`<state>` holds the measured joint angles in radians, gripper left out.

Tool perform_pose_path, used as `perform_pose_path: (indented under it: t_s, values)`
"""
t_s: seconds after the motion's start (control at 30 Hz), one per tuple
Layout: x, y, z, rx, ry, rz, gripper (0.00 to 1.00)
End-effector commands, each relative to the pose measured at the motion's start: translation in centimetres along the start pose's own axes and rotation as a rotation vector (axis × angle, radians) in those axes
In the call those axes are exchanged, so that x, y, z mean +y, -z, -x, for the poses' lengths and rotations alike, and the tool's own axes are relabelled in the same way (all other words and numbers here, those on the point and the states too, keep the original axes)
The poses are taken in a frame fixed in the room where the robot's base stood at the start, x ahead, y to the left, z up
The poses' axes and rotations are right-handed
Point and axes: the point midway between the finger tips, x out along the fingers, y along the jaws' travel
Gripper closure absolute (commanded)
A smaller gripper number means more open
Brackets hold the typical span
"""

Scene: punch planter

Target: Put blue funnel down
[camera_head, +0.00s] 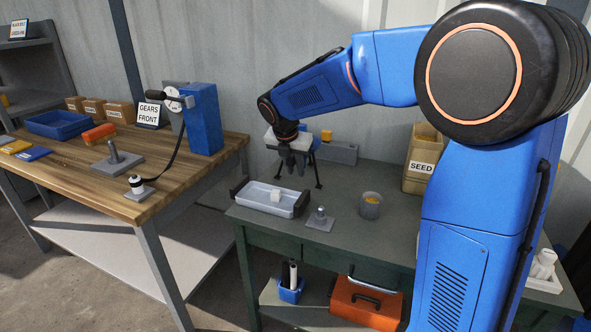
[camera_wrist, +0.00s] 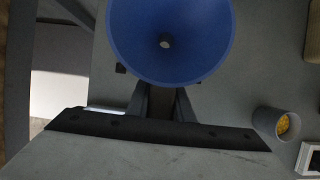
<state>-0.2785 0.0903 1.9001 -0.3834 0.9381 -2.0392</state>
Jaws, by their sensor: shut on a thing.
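The blue funnel (camera_wrist: 195,50) fills the top middle of the wrist view, its wide mouth facing the camera and a small dark hole in its middle. My gripper (camera_wrist: 164,92) is shut on it, with the fingers reaching under the funnel's near rim. In the head view my gripper (camera_head: 290,163) hangs over the back of the green table (camera_head: 405,235), fingers pointing down. A patch of blue shows just right of the fingers, partly hidden by them. Thin black legs stand on the table around it. Whether the funnel touches these legs cannot be told.
A white tray (camera_head: 258,203) with dark handles, a grey plate with a peg (camera_head: 320,220) and a grey cup (camera_head: 371,208) of yellow bits stand in front. The cup also shows in the wrist view (camera_wrist: 265,120). A seed box (camera_head: 412,178) stands right. The wooden bench (camera_head: 190,160) is left.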

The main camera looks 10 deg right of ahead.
Motion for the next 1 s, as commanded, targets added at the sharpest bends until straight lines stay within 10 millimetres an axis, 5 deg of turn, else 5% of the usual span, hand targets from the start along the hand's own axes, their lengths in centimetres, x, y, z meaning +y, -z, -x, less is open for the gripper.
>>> perform_pose_path:
  t_s: [0.4,0.43,0.5,0.83,1.0]
  values:
    - [0.0,0.2,-0.6,0.000,0.000,0.000,1.00]
    - [0.0,0.2,-0.6,0.000,0.000,0.000,0.73]
    - [0.0,0.2,-0.6,0.000,0.000,0.000,0.61]
    - [0.0,0.1,-0.3,-0.001,-0.001,0.000,0.61]
    - [0.1,0.1,1.4,-0.003,-0.003,0.000,0.61]
